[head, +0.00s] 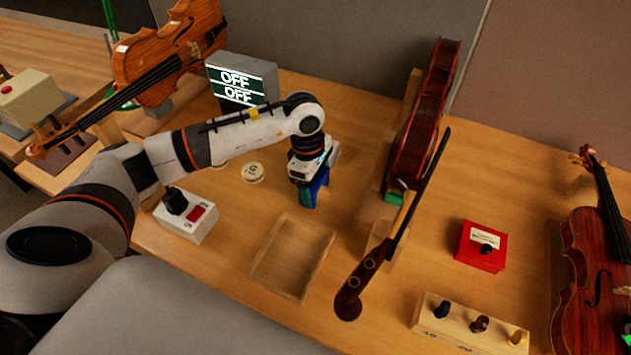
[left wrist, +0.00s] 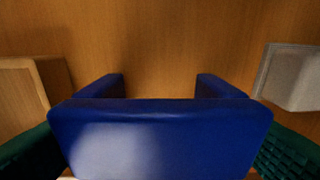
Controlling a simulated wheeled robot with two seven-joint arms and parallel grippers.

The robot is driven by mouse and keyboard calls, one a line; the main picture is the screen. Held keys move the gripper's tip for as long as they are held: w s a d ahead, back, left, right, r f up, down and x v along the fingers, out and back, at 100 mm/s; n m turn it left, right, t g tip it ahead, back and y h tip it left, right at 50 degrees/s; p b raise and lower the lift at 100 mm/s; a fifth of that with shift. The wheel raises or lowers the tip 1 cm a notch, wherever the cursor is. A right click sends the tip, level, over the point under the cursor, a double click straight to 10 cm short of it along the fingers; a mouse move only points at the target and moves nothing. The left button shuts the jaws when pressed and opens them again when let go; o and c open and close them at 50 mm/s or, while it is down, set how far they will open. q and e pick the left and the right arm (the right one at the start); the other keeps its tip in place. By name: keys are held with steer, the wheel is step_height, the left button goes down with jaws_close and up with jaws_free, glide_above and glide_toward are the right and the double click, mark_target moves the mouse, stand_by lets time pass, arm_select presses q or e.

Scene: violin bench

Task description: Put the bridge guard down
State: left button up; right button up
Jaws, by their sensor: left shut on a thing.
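The blue bridge guard (head: 308,195) is held below my left gripper (head: 314,181) in the head view, over the bench behind the shallow wooden tray (head: 290,256). In the left wrist view the guard (left wrist: 160,135) is a wide blue block with two short arms pointing away. Green finger pads press on its left and right sides. Bare wood shows beyond it. I cannot tell whether the guard touches the bench. My right gripper is not in view.
A switch box (head: 187,216) and a small round tin (head: 252,172) are to the left. A display reading OFF (head: 240,82) stands behind. A red box (head: 481,247) is at right.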

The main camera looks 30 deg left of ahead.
arm_select(q)
steer(key=shift+f, duration=0.35)
steer(key=o, duration=0.5)
steer(key=shift+f, duration=0.1)
steer(key=o, duration=0.5)
steer(key=shift+r, duration=0.35)
steer(key=r, duration=0.3)
steer(key=a+r+b, duration=0.1)
steer(key=r, duration=0.3)
steer(key=r+b, duration=0.1)
steer(key=r, duration=0.2)
steer(key=shift+a+r, duration=0.2)
steer(key=shift+a+r+b, duration=0.1)
steer(key=shift+r+b, duration=0.25)
steer(key=shift+r, duration=0.3)
